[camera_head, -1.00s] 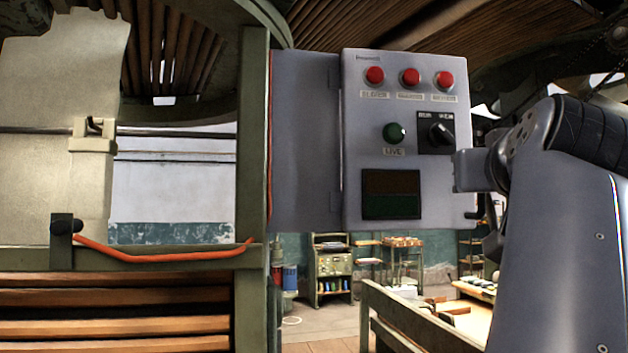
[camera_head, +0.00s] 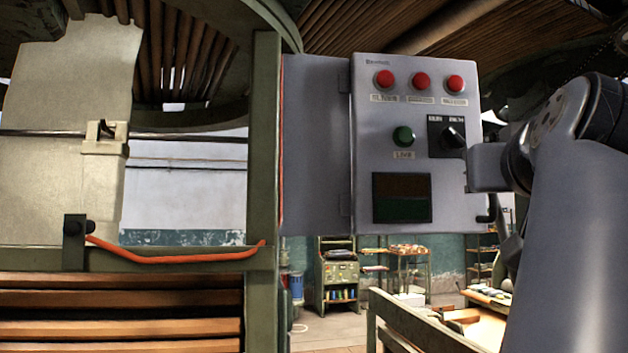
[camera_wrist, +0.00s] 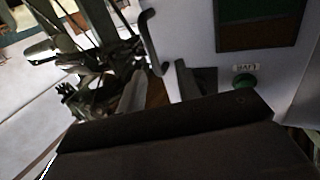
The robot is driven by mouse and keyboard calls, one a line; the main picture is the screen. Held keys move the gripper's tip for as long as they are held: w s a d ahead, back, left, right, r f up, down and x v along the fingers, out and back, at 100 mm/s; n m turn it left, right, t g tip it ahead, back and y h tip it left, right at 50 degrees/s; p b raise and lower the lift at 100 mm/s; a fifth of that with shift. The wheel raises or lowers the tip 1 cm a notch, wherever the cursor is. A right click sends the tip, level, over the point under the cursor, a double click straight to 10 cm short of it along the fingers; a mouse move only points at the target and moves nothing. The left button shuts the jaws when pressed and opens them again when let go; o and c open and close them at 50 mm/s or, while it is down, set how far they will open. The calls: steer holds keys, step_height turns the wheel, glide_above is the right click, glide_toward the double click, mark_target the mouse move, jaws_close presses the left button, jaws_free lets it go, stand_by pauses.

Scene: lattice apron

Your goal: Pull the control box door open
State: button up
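The grey control box (camera_head: 316,145) hangs beside a green post. Its door (camera_head: 385,150) looks closed, with hinges on the left edge. It bears red buttons, a green button, a black rotary switch and a dark display. The black hooked handle (camera_head: 488,213) is at the door's lower right edge. It also shows in the wrist view (camera_wrist: 150,40). My gripper (camera_wrist: 161,85) is open, its two fingers apart near the handle's end; I cannot tell if they touch it. In the head view my wrist overlaps the door's right edge and hides the fingers.
A green post (camera_head: 264,150) and a rail with an orange cable (camera_head: 175,257) stand left of the box. Shelves and benches (camera_head: 337,275) stand farther back. Some open floor shows under the box.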

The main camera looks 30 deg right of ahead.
steer(key=b+v, duration=0.1)
steer(key=v, duration=0.6)
steer(key=shift+s+a+b, duration=0.25)
steer(key=shift+a+b, duration=0.05)
steer(key=shift+b, duration=0.05)
stand_by(0.4)
steer(key=shift+w+d, duration=0.1)
stand_by(0.5)
steer(key=p+x, duration=0.1)
steer(key=x, duration=0.5)
steer(key=shift+w+d+p, duration=0.15)
steer(key=shift+d+p, duration=0.15)
steer(key=shift+p, duration=0.05)
stand_by(0.5)
stand_by(0.4)
